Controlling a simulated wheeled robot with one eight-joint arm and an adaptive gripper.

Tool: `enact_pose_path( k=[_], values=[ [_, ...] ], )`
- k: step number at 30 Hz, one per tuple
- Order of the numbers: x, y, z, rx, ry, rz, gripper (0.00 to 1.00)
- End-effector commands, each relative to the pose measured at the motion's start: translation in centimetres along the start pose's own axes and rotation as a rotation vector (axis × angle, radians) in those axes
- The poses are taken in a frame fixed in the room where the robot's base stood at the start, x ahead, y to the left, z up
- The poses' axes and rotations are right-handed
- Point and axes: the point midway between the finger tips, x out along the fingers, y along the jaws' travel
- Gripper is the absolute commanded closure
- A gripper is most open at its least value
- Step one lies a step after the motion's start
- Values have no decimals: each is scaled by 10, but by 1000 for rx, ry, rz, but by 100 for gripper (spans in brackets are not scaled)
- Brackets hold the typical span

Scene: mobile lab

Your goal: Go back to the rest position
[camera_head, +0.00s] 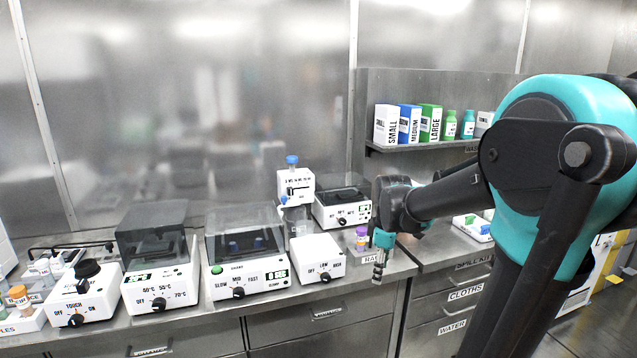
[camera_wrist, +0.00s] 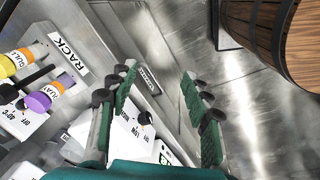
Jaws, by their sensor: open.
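My gripper (camera_head: 380,258) hangs at the front edge of the steel counter (camera_head: 402,262), near its right end, in the head view. In the wrist view my gripper (camera_wrist: 160,105) has its two green-padded fingers spread apart with nothing between them. My teal and black arm fills the right of the head view. Below the fingers in the wrist view are the counter's front edge and the floor.
A purple-capped bottle (camera_head: 361,237) stands just left of my gripper. A white LOW-marked device (camera_head: 317,262) and a shaker (camera_head: 245,262) stand further left. A shelf (camera_head: 420,145) holds boxes and bottles. A wooden barrel (camera_wrist: 268,35) stands at the upper right in the wrist view.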

Motion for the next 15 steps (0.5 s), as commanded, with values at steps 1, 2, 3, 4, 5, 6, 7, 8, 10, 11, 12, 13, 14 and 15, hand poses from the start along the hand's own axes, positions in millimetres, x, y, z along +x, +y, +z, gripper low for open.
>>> enact_pose_path(
  k=[1, 2, 3, 4, 5, 6, 7, 8, 10, 11, 12, 13, 14, 15],
  values=[
    [8, -15, 10, 100, 9, 18, 51],
    [14, -23, 15, 172, 17, 30, 51],
    [21, -34, 23, 271, 29, 46, 51],
    [26, -43, 28, 346, 39, 58, 51],
    [32, -51, 33, 421, 50, 69, 51],
    [39, -63, 40, 519, 65, 82, 51],
    [44, -71, 45, 590, 78, 91, 51],
    [49, -79, 50, 658, 90, 99, 51],
    [60, -96, 60, 807, 119, 114, 51],
    [64, -103, 64, 863, 131, 119, 51],
    [68, -111, 68, 931, 147, 125, 51],
    [71, -116, 71, 975, 156, 128, 51],
    [74, -120, 74, 1015, 166, 131, 51],
    [77, -125, 76, 1060, 177, 134, 51]
  ],
)
